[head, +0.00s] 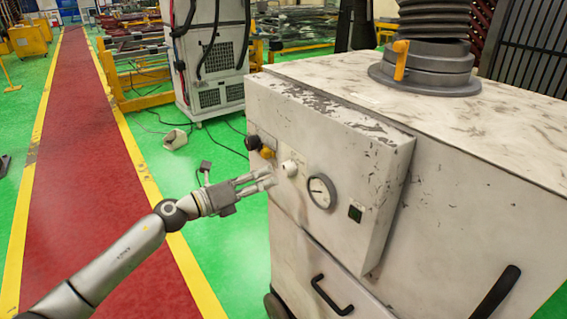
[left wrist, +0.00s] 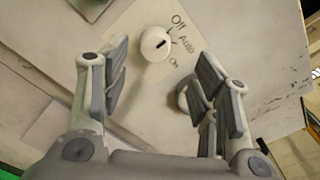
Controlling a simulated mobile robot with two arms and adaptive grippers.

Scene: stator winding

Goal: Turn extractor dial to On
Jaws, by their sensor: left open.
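The extractor dial is a round white knob (head: 289,168) on the front panel of a worn white cabinet (head: 335,135). In the left wrist view the dial (left wrist: 155,44) has a short black mark on its face, tilted to the upper right. The labels Off, Auto and On run down its right side; I cannot tell for sure which one the mark points at. My left gripper (head: 269,180) is open and empty, just left of and a little below the dial. In the left wrist view my left gripper (left wrist: 166,72) has its fingers apart, with the dial ahead between them.
A round gauge (head: 321,191) and a small dark switch (head: 355,213) sit right of the dial. A yellow knob (head: 266,153) and a black knob (head: 253,142) sit left of it. A black handle (head: 331,295) projects below.

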